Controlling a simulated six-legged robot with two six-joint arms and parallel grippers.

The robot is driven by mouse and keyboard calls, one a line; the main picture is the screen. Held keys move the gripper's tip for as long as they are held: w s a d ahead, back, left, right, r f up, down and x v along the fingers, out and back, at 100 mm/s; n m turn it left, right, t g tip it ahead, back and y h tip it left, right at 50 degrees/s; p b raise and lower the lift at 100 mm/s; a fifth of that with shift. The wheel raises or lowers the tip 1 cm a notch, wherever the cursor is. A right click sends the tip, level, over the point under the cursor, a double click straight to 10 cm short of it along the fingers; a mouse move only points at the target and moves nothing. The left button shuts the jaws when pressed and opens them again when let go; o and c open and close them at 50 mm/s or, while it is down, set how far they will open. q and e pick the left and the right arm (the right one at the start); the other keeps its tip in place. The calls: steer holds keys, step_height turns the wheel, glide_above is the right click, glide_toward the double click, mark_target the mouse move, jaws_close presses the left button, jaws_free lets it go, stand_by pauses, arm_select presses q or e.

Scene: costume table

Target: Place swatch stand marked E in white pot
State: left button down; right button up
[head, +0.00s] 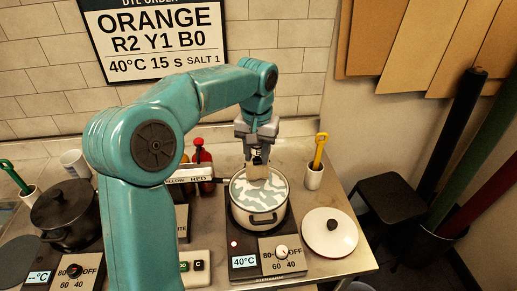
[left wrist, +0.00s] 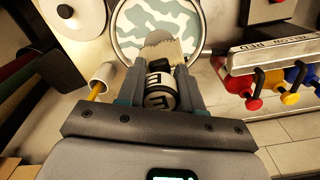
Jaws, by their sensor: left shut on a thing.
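My left gripper (head: 257,138) is shut on the swatch stand marked E (head: 257,158), directly above the white pot (head: 258,217). In the left wrist view the stand (left wrist: 160,92) sits between the fingers, with a black letter E on a white band and a pale swatch at its far end. The swatch end overlaps the pot's opening; I cannot tell whether it touches the contents. The pot (left wrist: 200,30) holds a pale liquid with grey-green patches. My right gripper is not in view.
The white pot stands on a hot plate (head: 243,262) reading 40°C. A white lid (head: 329,232) lies to its right, and a white cup with a yellow tool (head: 314,174) stands behind the lid. A dark pot (head: 65,208) is at left. Red bottles (head: 203,158) and a labelled rack (head: 187,174) stand left of the white pot.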

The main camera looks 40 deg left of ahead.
mark_target(259, 178)
arm_select(q)
steer(key=shift+d+f+b, duration=0.15)
steer(key=shift+f+b, duration=0.15)
steer(key=shift+f, duration=0.3)
step_height(259, 178, down, 5)
steer(key=b, duration=0.4)
steer(key=shift+r, duration=0.15)
step_height(259, 178, down, 5)
steer(key=b, duration=0.3)
steer(key=shift+b, duration=0.35)
steer(key=shift+w+f, duration=0.25)
steer(key=shift+f, duration=0.25)
steer(key=shift+s+r, duration=0.1)
steer(key=shift+s, duration=0.05)
steer(key=shift+f+b, duration=0.25)
steer(key=shift+b, duration=0.1)
steer(key=shift+f, duration=0.3)
